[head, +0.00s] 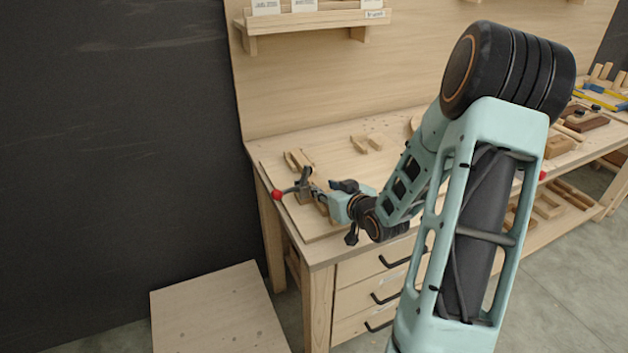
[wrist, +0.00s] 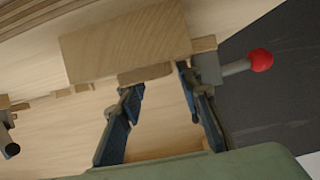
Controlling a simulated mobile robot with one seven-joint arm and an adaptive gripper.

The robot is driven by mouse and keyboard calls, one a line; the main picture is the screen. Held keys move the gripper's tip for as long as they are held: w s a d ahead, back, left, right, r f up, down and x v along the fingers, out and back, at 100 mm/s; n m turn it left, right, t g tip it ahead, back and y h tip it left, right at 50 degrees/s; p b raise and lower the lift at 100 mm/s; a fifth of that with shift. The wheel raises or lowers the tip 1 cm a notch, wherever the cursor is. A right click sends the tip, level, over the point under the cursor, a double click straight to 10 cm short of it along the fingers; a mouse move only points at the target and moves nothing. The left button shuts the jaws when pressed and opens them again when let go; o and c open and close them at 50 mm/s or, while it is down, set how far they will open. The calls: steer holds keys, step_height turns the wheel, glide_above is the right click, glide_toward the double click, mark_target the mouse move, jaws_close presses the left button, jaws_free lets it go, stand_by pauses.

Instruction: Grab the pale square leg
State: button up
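A pale, square-edged wooden piece (wrist: 125,42), which looks like the square leg, fills the upper middle of the wrist view, just beyond my fingertips. A thinner wooden strip (wrist: 146,75) shows at its lower edge, between the tips. My gripper (wrist: 160,82) has its two fingers apart with a clear gap between them. I cannot tell whether either finger touches the wood. In the head view my gripper (head: 319,197) is low over the left end of the workbench (head: 325,250), and the leg cannot be made out clearly there.
A grey clamp or vise with a red ball handle (wrist: 261,60) is close to my right finger; the red ball also shows in the head view (head: 277,195). Loose wooden pieces (head: 367,143) lie farther back on the bench. A dark wall (head: 110,150) stands at left.

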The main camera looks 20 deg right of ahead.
mark_target(321, 185)
steer(key=x, duration=0.3)
steer(key=shift+w, duration=0.25)
steer(key=shift+d, duration=0.1)
jaws_close()
